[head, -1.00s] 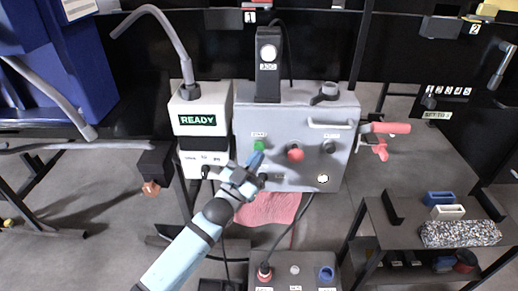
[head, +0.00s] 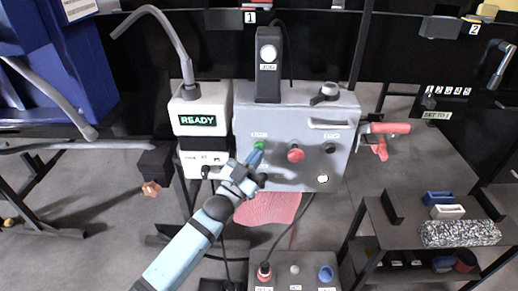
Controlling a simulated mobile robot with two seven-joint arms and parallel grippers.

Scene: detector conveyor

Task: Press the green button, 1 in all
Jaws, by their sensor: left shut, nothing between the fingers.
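The green button (head: 260,140) is on the upper left of the grey control panel's front face (head: 278,164). My left arm comes up from the bottom, and its gripper (head: 255,157) is shut and empty. The blue fingertips point up at the green button and appear at its lower edge. I cannot tell whether they touch it. My right gripper is not in view.
A red button (head: 295,154) and a black knob (head: 330,148) sit to the right on the same panel. A white box with a READY display (head: 198,120) stands at its left. A lower panel (head: 294,274) and a dark shelf are below and right.

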